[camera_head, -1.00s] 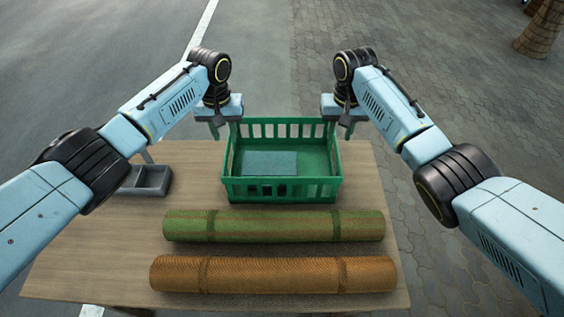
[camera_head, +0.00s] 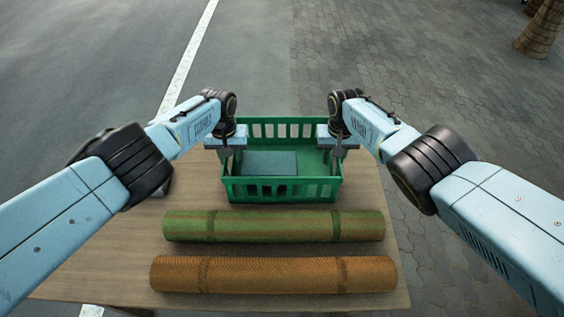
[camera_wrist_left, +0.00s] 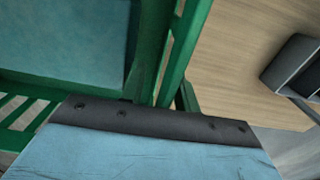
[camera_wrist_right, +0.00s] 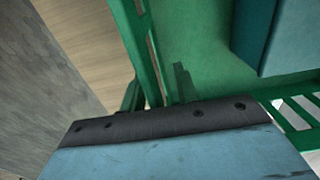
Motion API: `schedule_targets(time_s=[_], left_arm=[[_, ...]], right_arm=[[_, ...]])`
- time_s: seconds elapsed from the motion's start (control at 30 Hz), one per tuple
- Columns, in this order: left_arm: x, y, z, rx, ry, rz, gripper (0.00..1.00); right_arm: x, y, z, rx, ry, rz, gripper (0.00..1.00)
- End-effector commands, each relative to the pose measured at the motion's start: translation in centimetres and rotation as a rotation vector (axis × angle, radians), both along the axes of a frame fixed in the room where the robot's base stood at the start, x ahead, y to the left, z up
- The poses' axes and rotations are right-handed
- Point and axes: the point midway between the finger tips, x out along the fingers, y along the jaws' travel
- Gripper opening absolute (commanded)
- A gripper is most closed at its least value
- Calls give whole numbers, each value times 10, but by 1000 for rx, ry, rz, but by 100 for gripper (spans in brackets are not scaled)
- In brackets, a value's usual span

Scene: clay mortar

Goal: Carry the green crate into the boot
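The green crate (camera_head: 283,190) stands upright on the wooden table, with slotted walls and a flat blue-teal block (camera_head: 268,163) inside. My left gripper (camera_head: 229,152) is at the crate's left wall and my right gripper (camera_head: 338,152) at its right wall, both pointing down. In the left wrist view the crate wall (camera_wrist_left: 184,40) passes between the fingers, which look apart. In the right wrist view the crate wall (camera_wrist_right: 141,45) likewise runs between fingers that look apart. The fingertips are partly hidden. No boot shows in any view.
A green rolled mat (camera_head: 275,226) and an orange-brown rolled mat (camera_head: 275,274) lie across the table in front of the crate. A grey tray (camera_wrist_left: 292,65) lies to the crate's left, mostly behind my left arm in the head view. Pavement lies beyond the table.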

Motion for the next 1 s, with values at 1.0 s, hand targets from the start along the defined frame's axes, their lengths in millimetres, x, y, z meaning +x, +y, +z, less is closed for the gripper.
schedule_targets(time_s=[1.0], left_arm=[[1,0,1,0,-2,1,0]], right_arm=[[1,0,1,1,-2,0,0]])
